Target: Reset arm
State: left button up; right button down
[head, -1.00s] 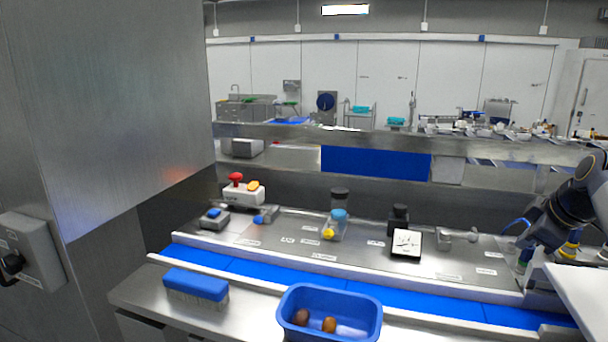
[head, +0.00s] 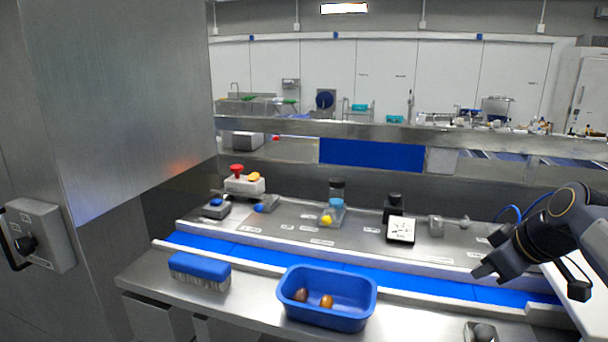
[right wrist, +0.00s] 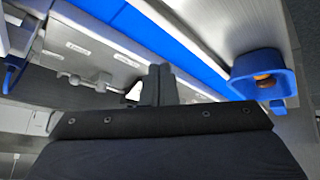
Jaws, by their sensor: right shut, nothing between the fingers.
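My right gripper (head: 486,272) reaches in from the right in the head view, above the right part of the blue belt (head: 400,278). Its fingers are shut with nothing between them; they also show in the right wrist view (right wrist: 160,82). My left gripper is not in the head view. A blue tub (head: 327,316) stands on the steel counter in front of the belt, left of my right gripper and apart from it. It holds two brown dates (head: 326,301). The tub also shows at the upper right of the right wrist view (right wrist: 240,78).
A blue brush (head: 200,270) lies left of the tub. A steel cabinet (head: 110,100) blocks the left.

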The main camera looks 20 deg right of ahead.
jog(key=s+a+f+m+y+b, duration=0.1)
jog(key=s+a+f, duration=0.4)
jog(key=a, duration=0.3)
jog(key=s+a+f+m+g+y+b, duration=0.1)
jog(key=s+a+f+m, duration=0.1)
jog(key=s+a+f, duration=0.2)
jog(key=s+a+f+m+y+b, duration=0.1)
jog(key=s+a+f+m, duration=0.1)
jog(key=s+a+f, duration=0.3)
jog(key=a+f, duration=0.4)
jog(key=a, duration=0.3)
jog(key=shift+s+a+f, duration=0.2)
jog(key=shift+s+a, duration=0.1)
jog(key=shift+a, duration=0.05)
